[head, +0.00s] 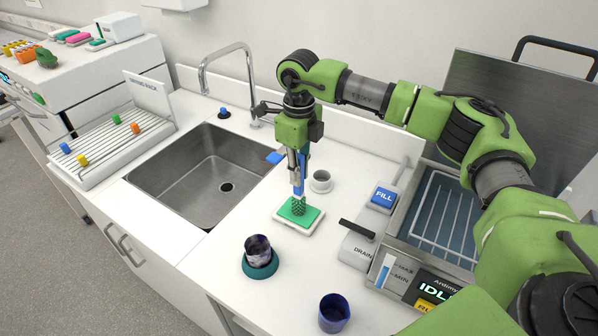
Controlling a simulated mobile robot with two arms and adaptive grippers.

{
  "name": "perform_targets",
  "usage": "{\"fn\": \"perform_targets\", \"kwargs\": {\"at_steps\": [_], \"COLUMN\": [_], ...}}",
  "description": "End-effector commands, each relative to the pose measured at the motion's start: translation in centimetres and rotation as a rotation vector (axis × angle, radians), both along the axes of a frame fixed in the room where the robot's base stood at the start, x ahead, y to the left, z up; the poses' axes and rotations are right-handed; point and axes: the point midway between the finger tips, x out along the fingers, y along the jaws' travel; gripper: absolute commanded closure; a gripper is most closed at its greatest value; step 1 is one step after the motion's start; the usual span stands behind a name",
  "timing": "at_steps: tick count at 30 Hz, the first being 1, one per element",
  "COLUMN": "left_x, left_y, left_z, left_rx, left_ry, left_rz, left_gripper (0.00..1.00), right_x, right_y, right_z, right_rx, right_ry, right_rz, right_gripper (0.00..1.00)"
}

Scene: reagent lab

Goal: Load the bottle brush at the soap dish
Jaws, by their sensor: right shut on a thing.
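The soap dish (313,224) is a white tray with a green pad (289,209), lying on the white counter right of the sink. My right gripper (298,178) points down above it, shut on the bottle brush (299,208). The brush hangs upright, with a blue handle and a dark green bristle head at its lower end. The bristle head is at the green pad; I cannot tell whether it touches or hovers just above. My left gripper is not in view.
A white cup (321,181) stands close behind the dish. A stained beaker on a teal base (261,267) and a dark blue cup (333,314) stand in front. The sink (200,180) is left, a drying rack (100,150) beyond it. A machine with an open lid (520,110) is right.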

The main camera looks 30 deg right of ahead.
Motion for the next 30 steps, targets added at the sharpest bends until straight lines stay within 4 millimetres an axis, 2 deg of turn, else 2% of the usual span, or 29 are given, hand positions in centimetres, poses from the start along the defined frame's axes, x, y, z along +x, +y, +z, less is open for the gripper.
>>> {"fn": "perform_targets", "kwargs": {"at_steps": [16, 30], "left_x": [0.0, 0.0], "left_y": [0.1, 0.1], "left_z": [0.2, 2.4], "left_rx": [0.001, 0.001], "left_ry": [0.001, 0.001], "left_rz": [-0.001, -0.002], "left_gripper": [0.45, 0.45], "right_x": [-0.1, 0.0], "right_y": [0.0, 0.0], "right_z": [0.1, 3.9], "right_rx": [0.000, 0.000], "right_ry": [0.004, 0.001], "right_rz": [0.001, 0.001], "right_gripper": [1.00, 1.00]}}
